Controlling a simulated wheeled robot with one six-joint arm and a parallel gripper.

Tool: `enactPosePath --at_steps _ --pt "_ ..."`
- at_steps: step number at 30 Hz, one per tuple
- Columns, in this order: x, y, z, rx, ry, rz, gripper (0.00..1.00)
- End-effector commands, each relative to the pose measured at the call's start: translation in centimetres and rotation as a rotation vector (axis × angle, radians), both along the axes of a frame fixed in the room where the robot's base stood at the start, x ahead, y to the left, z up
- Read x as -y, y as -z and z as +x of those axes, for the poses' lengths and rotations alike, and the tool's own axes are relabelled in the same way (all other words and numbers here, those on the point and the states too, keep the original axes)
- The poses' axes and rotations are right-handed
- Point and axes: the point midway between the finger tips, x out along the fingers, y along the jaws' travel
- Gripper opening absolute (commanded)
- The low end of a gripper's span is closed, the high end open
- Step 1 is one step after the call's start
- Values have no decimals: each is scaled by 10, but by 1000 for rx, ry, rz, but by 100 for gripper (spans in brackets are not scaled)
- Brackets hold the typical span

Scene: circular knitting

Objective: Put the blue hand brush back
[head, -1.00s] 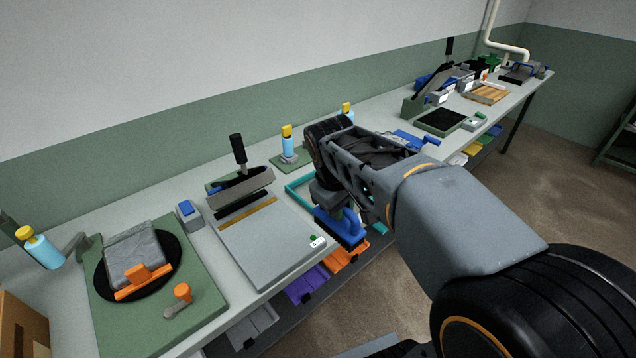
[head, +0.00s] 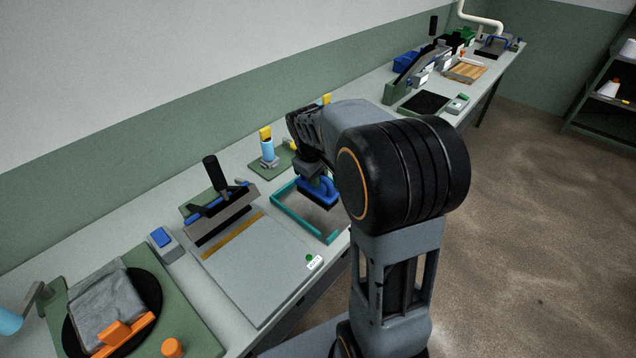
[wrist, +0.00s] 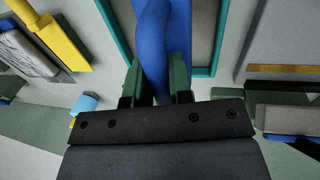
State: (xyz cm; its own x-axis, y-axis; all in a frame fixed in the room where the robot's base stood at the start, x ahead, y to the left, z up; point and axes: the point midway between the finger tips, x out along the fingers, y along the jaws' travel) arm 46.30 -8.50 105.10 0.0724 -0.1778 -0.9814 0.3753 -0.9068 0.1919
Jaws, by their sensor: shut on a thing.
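The blue hand brush (head: 318,188) is in my gripper (head: 317,176), with its dark bristles facing down. In the wrist view the green fingers of my gripper (wrist: 156,80) are shut on the blue brush handle (wrist: 158,30). In the head view the brush is over the area inside a teal rectangular frame (head: 303,224) on the bench. I cannot tell whether the bristles touch the surface.
A grey flat press with a black handle (head: 255,270) stands left of the frame. A green board with a black disc (head: 190,325) is at lower left. Farther along are a black pad (head: 424,103) and a wooden slatted board (head: 466,71).

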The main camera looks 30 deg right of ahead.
Motion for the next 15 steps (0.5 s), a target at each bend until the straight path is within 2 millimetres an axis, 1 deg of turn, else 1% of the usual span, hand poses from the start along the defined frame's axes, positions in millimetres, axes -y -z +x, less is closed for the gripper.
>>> enactPosePath --at_steps 3,6,12,14,15 --pt "8 15 12 0 1 0 0" --pt "12 23 18 2 2 0 0" --pt "15 31 23 2 3 -1 0" --pt "18 37 27 1 3 -1 0" --pt "17 43 26 -1 2 -2 0"
